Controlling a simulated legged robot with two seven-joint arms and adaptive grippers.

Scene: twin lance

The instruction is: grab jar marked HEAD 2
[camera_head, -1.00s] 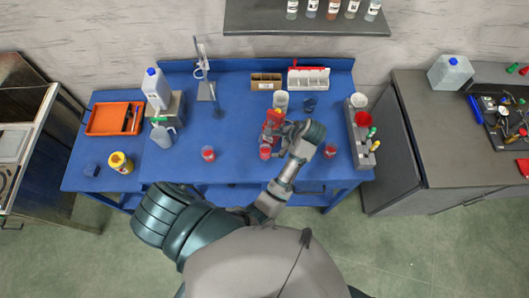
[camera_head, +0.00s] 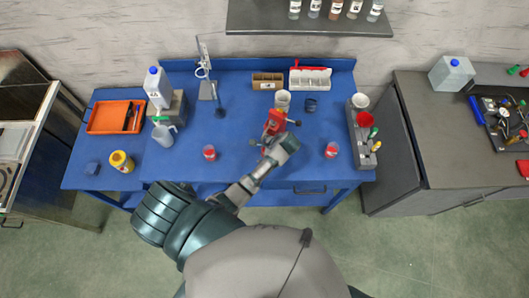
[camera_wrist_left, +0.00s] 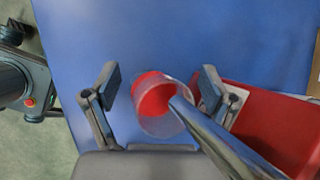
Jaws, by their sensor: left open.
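A clear jar with red contents (camera_wrist_left: 158,100) is between the fingers of my left gripper (camera_wrist_left: 161,80) in the left wrist view, apart from the left finger. A metal bar crosses in front of its right side. In the head view my left gripper (camera_head: 275,132) is open over the blue table and largely hides this jar. Two similar red jars stand on the table, one to the left (camera_head: 209,152) and one to the right (camera_head: 331,150). No HEAD 2 marking is readable on any jar. My right gripper is out of view.
A red device (camera_head: 276,119) stands right by the left gripper; it also shows at the right of the left wrist view (camera_wrist_left: 285,125). A beige cup (camera_head: 283,100) and a dark cup (camera_head: 311,104) are behind. A grey rack (camera_head: 362,155) stands at right. The table's front left middle is clear.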

